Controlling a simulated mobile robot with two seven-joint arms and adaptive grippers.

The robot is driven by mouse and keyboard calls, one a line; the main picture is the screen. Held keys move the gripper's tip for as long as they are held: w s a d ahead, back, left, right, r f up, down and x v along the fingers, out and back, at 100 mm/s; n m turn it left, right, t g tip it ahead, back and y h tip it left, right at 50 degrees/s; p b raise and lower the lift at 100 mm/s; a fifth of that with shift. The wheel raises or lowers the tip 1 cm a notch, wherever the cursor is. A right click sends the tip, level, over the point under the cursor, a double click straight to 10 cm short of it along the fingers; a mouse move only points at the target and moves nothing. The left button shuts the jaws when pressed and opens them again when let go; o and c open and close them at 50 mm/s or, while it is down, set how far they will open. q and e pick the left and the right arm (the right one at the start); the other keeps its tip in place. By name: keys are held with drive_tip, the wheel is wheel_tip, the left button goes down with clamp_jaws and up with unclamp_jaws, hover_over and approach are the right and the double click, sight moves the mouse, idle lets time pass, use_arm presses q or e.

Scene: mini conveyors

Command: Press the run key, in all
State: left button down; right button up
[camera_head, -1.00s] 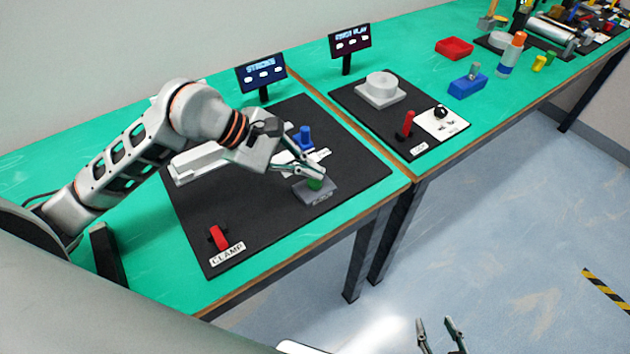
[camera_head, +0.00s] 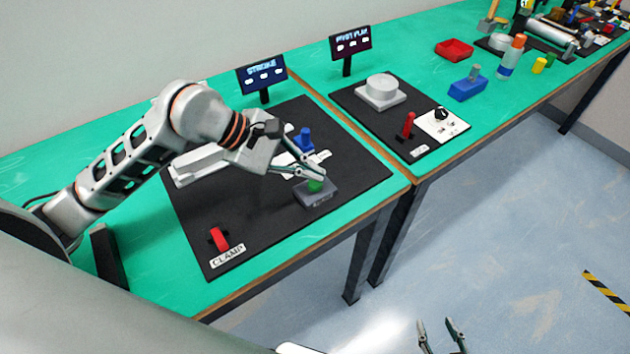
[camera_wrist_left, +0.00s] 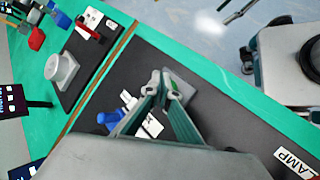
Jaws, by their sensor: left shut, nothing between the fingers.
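The green key (camera_head: 315,185) sits on a small grey box (camera_head: 318,197) near the front edge of the left black board; I take it to be the run key. The lettering on the box is too small to read. My left gripper (camera_head: 322,177) is shut and empty, its fingertips just above or at the green key; I cannot tell if they touch. In the left wrist view the shut fingertips (camera_wrist_left: 167,83) cover the key, and part of the grey box (camera_wrist_left: 181,82) shows beside them. My right gripper (camera_head: 441,330) hangs over the floor, its fingers apart and empty.
On the same board (camera_head: 270,225) are a red clamp lever (camera_head: 219,239), a blue knob (camera_head: 304,139) and a light grey block (camera_head: 197,166). The "STROKE" display (camera_head: 262,73) stands behind. A second board carries a red lever (camera_head: 408,124) and a grey disc (camera_head: 381,88).

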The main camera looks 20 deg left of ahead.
use_arm(q)
drive_tip(key=shift+f+b, duration=0.35)
drive_tip(key=shift+f, duration=0.1)
